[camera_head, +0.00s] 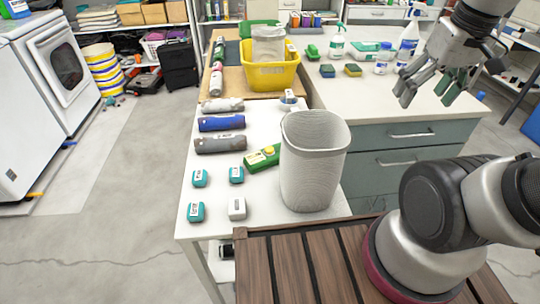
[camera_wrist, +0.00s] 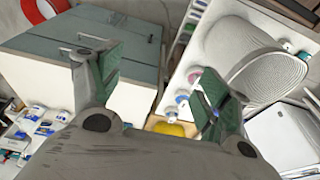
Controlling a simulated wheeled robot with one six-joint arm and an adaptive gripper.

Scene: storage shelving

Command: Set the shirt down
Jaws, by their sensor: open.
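I cannot make out a shirt for certain in either view. A blue roll (camera_head: 221,123) lies between a light grey roll (camera_head: 222,105) and a darker grey roll (camera_head: 220,144) on the white table; I cannot tell whether these are rolled cloth. My gripper (camera_head: 426,92) hangs at the upper right above the white counter, well away from the rolls. Its fingers are spread with nothing between them. In the wrist view my gripper (camera_wrist: 158,82) also shows open and empty, with green finger pads.
A yellow bin (camera_head: 271,77) is behind. Bottles (camera_head: 408,42) stand on the counter (camera_head: 365,98), whose front is clear.

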